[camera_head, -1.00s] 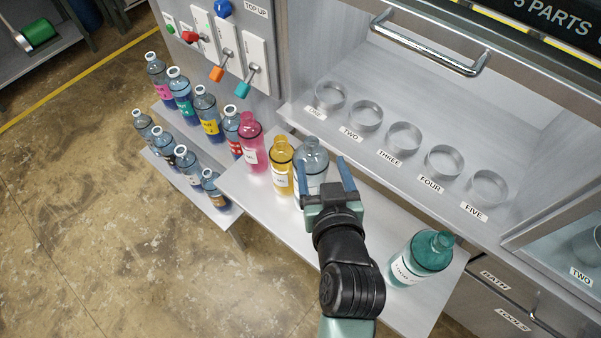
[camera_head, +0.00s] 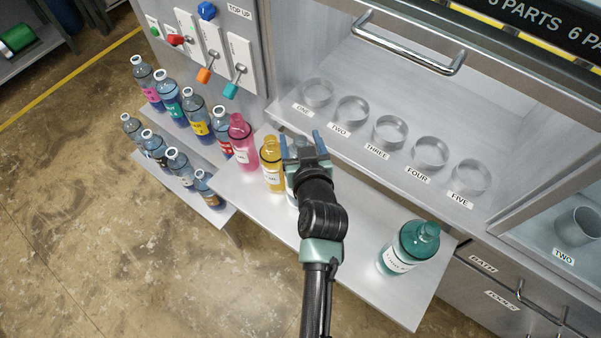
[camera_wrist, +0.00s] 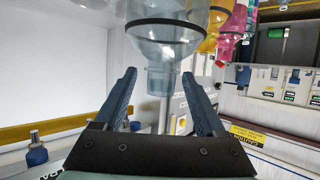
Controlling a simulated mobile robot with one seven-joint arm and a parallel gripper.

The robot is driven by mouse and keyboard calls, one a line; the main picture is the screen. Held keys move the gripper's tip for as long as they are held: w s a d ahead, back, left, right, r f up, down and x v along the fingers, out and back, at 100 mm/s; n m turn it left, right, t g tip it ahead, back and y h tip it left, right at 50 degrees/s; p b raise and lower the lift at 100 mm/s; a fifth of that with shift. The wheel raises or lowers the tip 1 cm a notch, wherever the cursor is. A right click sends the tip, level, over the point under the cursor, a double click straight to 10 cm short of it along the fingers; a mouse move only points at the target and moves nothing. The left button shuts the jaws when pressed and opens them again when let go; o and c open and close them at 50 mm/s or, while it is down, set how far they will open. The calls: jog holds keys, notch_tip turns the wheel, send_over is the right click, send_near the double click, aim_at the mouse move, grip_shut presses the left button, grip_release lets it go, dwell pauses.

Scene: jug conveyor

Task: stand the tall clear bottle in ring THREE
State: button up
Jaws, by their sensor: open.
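The tall clear bottle (camera_head: 291,184) stands on the metal shelf (camera_head: 352,225), beside the yellow bottle. In the head view my gripper and wrist cover most of it. My gripper (camera_head: 303,146) is over its top with the fingers apart. In the wrist view, which is upside down, the clear bottle's neck (camera_wrist: 160,82) shows between the open fingers (camera_wrist: 158,76), with space on both sides. Ring THREE (camera_head: 387,142) is the middle of a row of clear rings in the bay to the right, and is empty.
A yellow bottle (camera_head: 273,178) and a pink bottle (camera_head: 243,150) stand close on the left. A teal bottle (camera_head: 403,252) stands at the shelf's right end. A metal handle bar (camera_head: 410,47) crosses above the rings. The other rings look empty.

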jog(key=shift+x, duration=1.3)
grip_shut()
